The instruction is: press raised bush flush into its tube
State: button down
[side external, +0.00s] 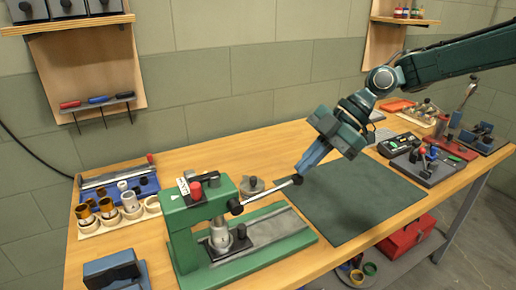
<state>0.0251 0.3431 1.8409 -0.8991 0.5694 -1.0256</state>
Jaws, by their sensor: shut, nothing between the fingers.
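A green arbor press (181,232) stands at the front left of the bench. A metal tube (219,238) stands upright under its ram, beside a black block with a knob. The bush at the tube's top is too small and shaded to tell how far it stands proud. The press lever (268,193) slants up to the right and ends in a black knob (297,180). My gripper (303,171) is shut and empty, its blue fingers pointing down-left just above this knob. I cannot tell whether they touch it.
A dark green mat (350,200) lies clear to the right of the press. A wooden holder with several cups and bushes (108,208) is at the left. A small round metal pot (252,185) sits behind the lever. Fixtures (425,165) crowd the right end.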

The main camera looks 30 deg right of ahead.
jog(key=shift+f, duration=0.15)
jog(key=shift+d+f, duration=0.2)
jog(key=shift+f, duration=0.6)
jog(key=shift+r, duration=0.55)
jog(key=a+r+v, duration=0.1)
jog(key=v, duration=1.1)
jog(key=shift+r+y, duration=0.3)
jog(key=shift+r, duration=0.1)
jog(key=shift+s+a, duration=0.1)
jog(key=shift+s, duration=0.15)
